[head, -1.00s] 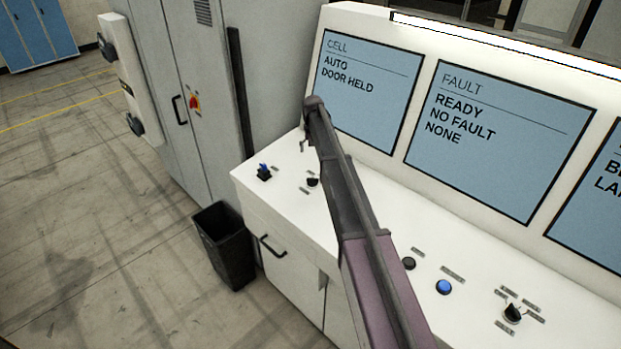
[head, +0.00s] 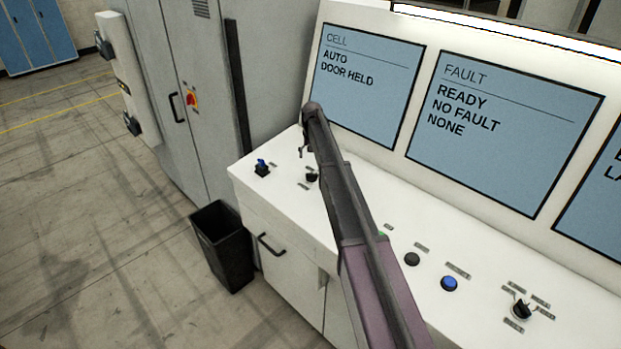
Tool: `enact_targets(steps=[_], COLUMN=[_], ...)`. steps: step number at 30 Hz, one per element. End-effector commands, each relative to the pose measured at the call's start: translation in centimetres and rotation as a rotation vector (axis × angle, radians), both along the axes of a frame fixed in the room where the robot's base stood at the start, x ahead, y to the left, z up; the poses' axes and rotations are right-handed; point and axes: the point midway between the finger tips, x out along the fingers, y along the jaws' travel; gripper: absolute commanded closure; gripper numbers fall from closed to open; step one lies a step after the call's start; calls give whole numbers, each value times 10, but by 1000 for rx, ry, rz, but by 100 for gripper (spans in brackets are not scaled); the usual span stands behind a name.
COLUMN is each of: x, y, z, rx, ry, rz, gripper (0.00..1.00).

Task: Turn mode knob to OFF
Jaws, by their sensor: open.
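Two black selector knobs with small label plates stand on the white console: one at the left end (head: 312,176), beside and below my gripper, and one at the lower right (head: 521,309) with several plates around it. The lettering is too small to read, so I cannot tell which is the mode knob or where either points. My gripper (head: 303,151) is open, small in view and partly hidden by my arm. It hangs just above and left of the left-end knob, and I see no contact. The CELL screen (head: 366,85) reads AUTO, DOOR HELD.
A blue-topped switch (head: 262,168) stands left of my gripper. A black button (head: 412,259) and a blue button (head: 449,283) sit right of my arm. The FAULT screen (head: 504,130) rises behind the console. A black bin (head: 223,247) stands on the floor.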

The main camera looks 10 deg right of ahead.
Motion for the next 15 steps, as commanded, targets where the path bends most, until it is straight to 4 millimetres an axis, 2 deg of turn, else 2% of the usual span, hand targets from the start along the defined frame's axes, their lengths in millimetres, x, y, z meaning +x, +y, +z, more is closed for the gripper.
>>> enact_targets(steps=[1, 15], x=[0, 0], y=[0, 1], z=[-8, -43], rx=[0, 0], ry=[0, 0], rz=[0, 1], gripper=[0, 0])
